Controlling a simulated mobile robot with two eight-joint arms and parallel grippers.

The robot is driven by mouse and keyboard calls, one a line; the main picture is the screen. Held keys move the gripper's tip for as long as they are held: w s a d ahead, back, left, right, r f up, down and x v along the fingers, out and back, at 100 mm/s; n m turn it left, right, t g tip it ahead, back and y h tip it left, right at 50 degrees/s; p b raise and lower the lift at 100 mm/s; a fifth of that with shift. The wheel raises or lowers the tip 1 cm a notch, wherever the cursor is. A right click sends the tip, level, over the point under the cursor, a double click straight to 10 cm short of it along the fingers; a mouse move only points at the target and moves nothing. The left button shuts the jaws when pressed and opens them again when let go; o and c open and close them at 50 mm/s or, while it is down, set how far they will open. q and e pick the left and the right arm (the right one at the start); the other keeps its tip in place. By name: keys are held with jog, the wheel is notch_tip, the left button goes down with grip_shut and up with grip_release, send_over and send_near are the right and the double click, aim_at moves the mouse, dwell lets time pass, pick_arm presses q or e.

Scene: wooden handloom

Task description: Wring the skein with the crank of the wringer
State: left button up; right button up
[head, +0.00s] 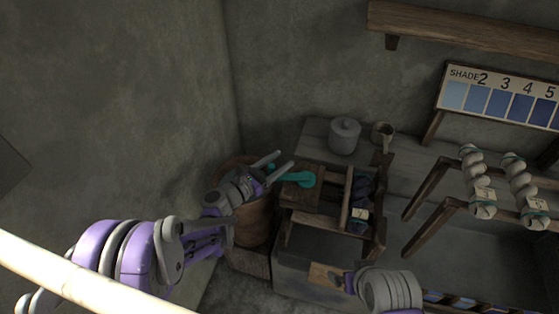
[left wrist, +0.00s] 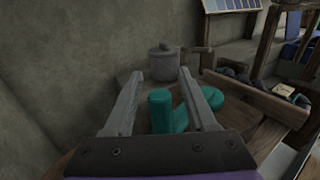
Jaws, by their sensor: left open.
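The wringer (head: 303,195) is a wooden frame with a teal crank (head: 297,179) on its left end. A dark blue skein (head: 362,188) with a pale tag lies in the frame. My left gripper (head: 282,161) is open and empty, just above and left of the crank. In the left wrist view the crank's upright teal handle (left wrist: 160,111) shows between the open fingers, without clear contact; its rounded arm (left wrist: 196,105) runs to the right, partly behind the right finger. My right gripper (head: 345,281) is low at the centre; its jaws are too small and dark to read.
A lidded grey pot (head: 344,136) and a mug (head: 382,134) stand on the bench behind the wringer. A wooden barrel (head: 252,222) is below my left gripper. Pale skeins (head: 472,170) hang at the right, below a shade chart (head: 498,100). A wall is close on the left.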

pick_arm(q)
jog(key=shift+w+d, duration=0.1)
grip_shut()
dwell(1.4)
